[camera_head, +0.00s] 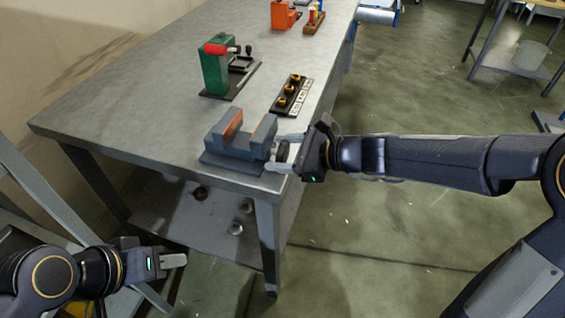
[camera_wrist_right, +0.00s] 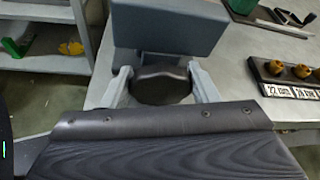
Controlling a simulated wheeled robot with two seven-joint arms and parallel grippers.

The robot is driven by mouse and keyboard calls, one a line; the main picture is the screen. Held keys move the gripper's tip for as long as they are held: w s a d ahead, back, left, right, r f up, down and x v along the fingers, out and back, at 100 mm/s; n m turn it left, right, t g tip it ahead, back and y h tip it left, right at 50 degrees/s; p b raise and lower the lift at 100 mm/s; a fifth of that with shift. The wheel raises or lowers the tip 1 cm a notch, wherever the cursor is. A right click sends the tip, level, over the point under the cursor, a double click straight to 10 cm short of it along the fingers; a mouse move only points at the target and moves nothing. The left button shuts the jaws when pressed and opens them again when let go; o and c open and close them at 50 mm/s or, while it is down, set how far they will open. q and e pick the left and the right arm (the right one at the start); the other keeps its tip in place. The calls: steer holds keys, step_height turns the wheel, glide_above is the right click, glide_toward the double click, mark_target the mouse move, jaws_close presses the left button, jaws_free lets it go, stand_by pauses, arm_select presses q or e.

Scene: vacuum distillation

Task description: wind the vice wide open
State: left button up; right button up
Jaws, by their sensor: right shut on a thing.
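The grey vice (camera_head: 222,152) sits at the near corner of the workbench, with an orange-brown face on its far jaw. A gap shows between its two jaws; its exact width is hard to judge. My right gripper (camera_head: 284,158) is at the vice's right end, shut on the dark vice handle (camera_wrist_right: 160,86). In the right wrist view its pale fingers (camera_wrist_right: 162,88) press on both sides of the handle, below the grey vice jaw (camera_wrist_right: 170,25). My left gripper (camera_head: 175,261) is low at the left, away from the bench, its finger gap not discernible.
The grey workbench (camera_head: 130,120) also holds a green device with a red handle (camera_head: 214,72) and a black rack with brass pieces (camera_head: 291,95). Orange tools (camera_head: 283,15) stand at the far end. Open floor lies to the right.

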steer(key=n+b, duration=0.1)
steer(key=b, duration=0.1)
steer(key=n+t+b, duration=0.1)
steer(key=b, duration=0.2)
steer(key=shift+f+t+b, duration=0.3)
steer(key=shift+w+r+n, duration=0.1)
steer(key=shift+r+n, duration=0.2)
